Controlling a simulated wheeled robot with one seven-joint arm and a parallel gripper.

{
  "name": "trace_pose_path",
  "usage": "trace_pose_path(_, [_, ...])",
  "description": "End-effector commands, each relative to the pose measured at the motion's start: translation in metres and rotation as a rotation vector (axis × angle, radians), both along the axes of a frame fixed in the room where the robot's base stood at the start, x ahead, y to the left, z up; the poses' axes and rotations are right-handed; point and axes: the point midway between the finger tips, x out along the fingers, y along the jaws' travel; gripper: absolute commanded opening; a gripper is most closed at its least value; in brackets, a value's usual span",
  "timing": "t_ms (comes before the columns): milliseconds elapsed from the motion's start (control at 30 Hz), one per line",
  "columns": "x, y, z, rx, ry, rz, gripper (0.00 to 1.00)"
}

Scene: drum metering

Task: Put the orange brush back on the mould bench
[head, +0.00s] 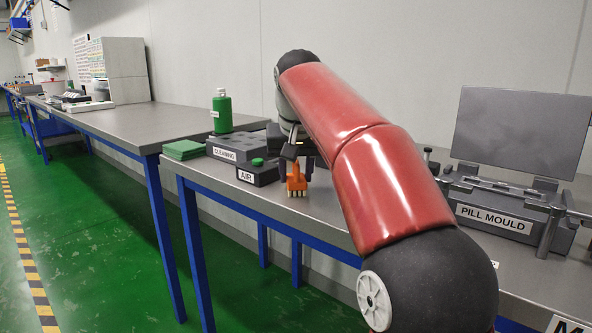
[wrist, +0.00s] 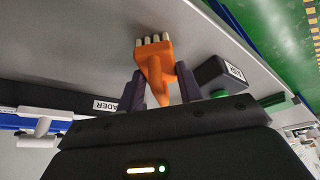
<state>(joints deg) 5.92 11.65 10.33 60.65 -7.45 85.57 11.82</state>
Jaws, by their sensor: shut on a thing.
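The orange brush (head: 296,179) with pale bristles pointing down is in the head view, near the front edge of the mould bench (head: 316,206). My gripper (head: 294,160) is shut on the brush from above; my arm partly hides the gripper. In the wrist view the brush (wrist: 155,66) sits between the two dark fingers of my gripper (wrist: 159,76), bristles facing away from the palm. The brush is over the grey bench top; I cannot tell whether the bristles touch it.
Left of the brush are the AIR box (head: 257,174) with a green button, the CLEANING block (head: 238,147), green pads (head: 184,150) and a green bottle (head: 222,112). The PILL MOULD (head: 503,217) stands right, beyond my arm.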

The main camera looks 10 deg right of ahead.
Motion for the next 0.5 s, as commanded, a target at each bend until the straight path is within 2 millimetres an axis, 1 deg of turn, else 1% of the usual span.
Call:
trace_pose_path(33, [0.0,0.0001,-0.0009,0.0,-0.001,0.0,0.37])
trace_pose_path(200, [0.0,0.0001,-0.0002,0.0,-0.001,0.0,0.59])
trace_pose_path(233, [0.0,0.0001,-0.0002,0.0,-0.001,0.0,0.61])
trace_pose_path(500, [-0.0004,0.0002,0.0011,0.0,-0.001,0.0,0.61])
